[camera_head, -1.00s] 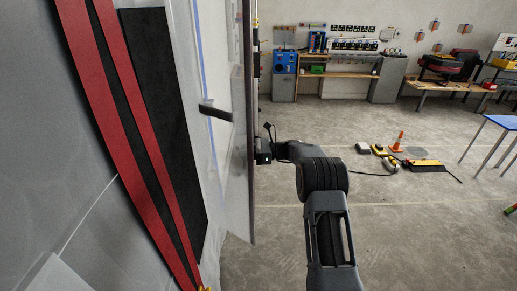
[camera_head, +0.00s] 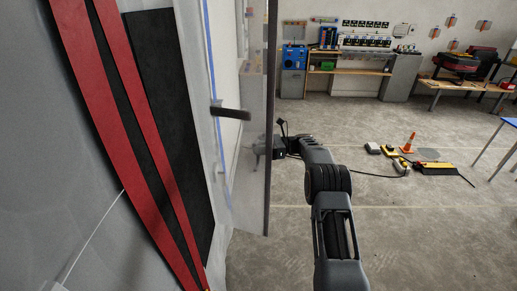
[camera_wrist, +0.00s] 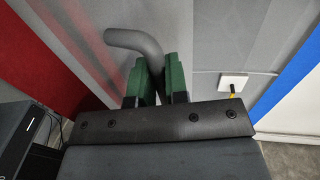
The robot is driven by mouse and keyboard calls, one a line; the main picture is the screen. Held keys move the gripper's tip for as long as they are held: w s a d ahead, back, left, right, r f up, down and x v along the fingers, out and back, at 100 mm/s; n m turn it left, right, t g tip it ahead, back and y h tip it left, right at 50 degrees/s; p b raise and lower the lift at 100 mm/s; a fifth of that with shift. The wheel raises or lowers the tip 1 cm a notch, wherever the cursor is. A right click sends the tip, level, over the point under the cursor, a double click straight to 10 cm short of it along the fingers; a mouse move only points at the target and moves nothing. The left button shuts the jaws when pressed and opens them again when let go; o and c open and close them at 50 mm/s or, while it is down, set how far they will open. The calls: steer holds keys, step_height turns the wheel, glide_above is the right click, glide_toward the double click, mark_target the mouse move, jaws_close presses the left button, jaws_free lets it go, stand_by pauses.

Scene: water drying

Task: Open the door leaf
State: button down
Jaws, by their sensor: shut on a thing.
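The door leaf (camera_head: 252,185) stands upright left of the middle of the head view, seen at a steep angle. A dark lever handle (camera_head: 230,112) sticks out from its left face. My gripper (camera_wrist: 155,82) shows two green finger pads in the wrist view, closed around a grey bent handle (camera_wrist: 133,40) in front of a grey panel. In the head view my arm reaches to the right side of the leaf, and the fingertips are hidden there.
A grey wall with red (camera_head: 95,120) and black (camera_head: 165,100) strips fills the left. A workbench (camera_head: 350,72) stands at the back. An orange cone (camera_head: 408,143) and yellow-black items (camera_head: 435,168) lie on the floor at right.

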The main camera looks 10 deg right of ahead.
steer(key=shift+a, duration=0.15)
steer(key=c, duration=1.3)
jaws_free()
steer(key=shift+a, duration=0.15)
steer(key=shift+c, duration=0.2)
steer(key=shift+o, duration=1)
steer(key=shift+d, duration=0.2)
steer(key=d, duration=1.3)
steer(key=shift+d+p, duration=0.35)
steer(key=shift+d, duration=0.05)
